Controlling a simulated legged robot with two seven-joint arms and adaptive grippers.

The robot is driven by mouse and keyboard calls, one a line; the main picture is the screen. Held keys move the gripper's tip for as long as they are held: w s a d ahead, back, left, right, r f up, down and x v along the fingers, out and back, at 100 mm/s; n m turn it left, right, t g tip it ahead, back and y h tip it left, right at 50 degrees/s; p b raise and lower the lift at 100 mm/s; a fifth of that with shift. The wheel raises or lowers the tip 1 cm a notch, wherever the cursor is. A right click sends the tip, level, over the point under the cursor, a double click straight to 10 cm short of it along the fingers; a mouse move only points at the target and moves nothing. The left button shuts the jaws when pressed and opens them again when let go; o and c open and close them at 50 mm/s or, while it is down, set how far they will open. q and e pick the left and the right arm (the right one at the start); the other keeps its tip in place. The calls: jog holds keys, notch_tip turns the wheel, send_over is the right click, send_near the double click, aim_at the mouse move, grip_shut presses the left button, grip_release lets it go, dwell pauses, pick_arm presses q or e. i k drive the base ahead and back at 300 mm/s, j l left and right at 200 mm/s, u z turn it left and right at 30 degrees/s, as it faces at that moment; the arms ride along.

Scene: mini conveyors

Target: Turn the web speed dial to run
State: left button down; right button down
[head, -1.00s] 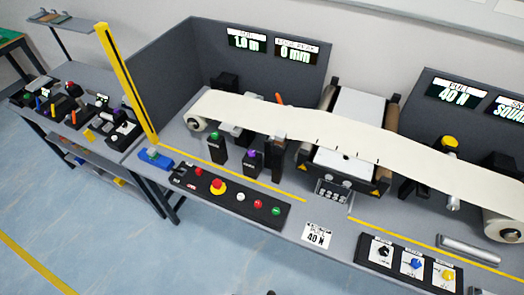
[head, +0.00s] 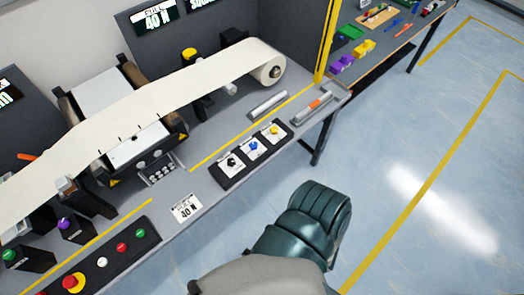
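A black dial panel (head: 250,155) lies along the front of the bench and carries three dials on white plates. They are a black dial (head: 232,161), a blue dial (head: 254,146) and a yellow dial (head: 274,130). Their labels are too small to read, so I cannot tell which is the web speed dial or where each points. A dark green, ribbed link of my own arm (head: 312,218) shows in front of the bench, right of and below the panel, apart from it. No gripper fingers are in view.
A button panel (head: 100,256) with red, white and green buttons lies at lower left. The pale web (head: 170,88) runs over the machine to a roll (head: 268,68). A grey bar (head: 268,104) lies behind the panel. Open floor is right.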

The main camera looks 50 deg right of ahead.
aim_at(231, 162)
jog(key=z, duration=1.7)
jog(key=k+j+z, duration=0.1)
jog(key=z, duration=0.15)
jog(key=j, duration=0.1)
